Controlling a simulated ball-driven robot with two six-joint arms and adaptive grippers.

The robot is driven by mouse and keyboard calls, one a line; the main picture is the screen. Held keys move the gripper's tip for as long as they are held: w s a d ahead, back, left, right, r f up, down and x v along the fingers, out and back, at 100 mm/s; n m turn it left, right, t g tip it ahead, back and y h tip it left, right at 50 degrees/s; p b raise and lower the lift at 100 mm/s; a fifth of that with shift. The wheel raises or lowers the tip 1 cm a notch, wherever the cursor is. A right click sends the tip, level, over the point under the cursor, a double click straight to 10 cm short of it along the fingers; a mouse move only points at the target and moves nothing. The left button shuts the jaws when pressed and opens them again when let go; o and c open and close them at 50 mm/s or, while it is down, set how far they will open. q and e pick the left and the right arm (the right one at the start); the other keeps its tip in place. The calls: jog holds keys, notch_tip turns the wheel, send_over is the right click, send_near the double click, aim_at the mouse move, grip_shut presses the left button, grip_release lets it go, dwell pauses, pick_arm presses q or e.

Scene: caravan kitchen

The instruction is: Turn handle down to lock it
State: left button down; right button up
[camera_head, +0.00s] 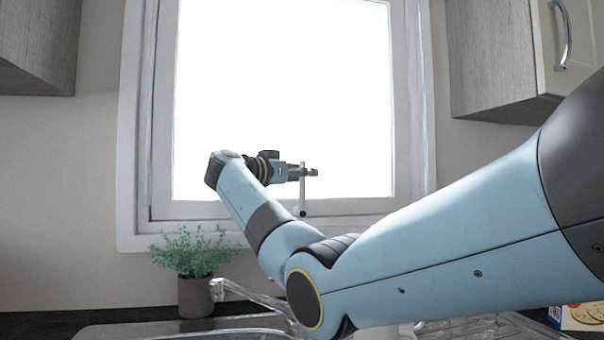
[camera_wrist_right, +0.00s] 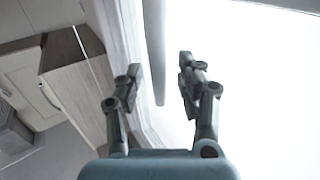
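The window handle (camera_head: 302,192) is a thin grey bar at the bottom of the window frame. It stands upright, its lower end at the bottom rail and its free end up against the bright pane. My right gripper (camera_head: 310,172) is at the handle's upper part, its fingers pointing right. In the right wrist view the handle (camera_wrist_right: 155,45) appears as a smooth grey bar between the two open fingers (camera_wrist_right: 160,78). Gaps show on both sides of it, so the fingers look apart from it. My left gripper is not in view.
The window (camera_head: 160,208) has a white frame and looks shut. A potted plant (camera_head: 195,290) stands below it at left, beside a tap (camera_head: 250,296) and sink. Wall cabinets hang at left (camera_head: 40,50) and right (camera_head: 495,60). A printed box (camera_head: 580,316) is at lower right.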

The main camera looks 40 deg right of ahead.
grip_shut()
jog(key=shift+d+f, duration=0.1)
jog(key=shift+f, duration=0.05)
dwell(0.4)
jog(key=shift+d, duration=0.1)
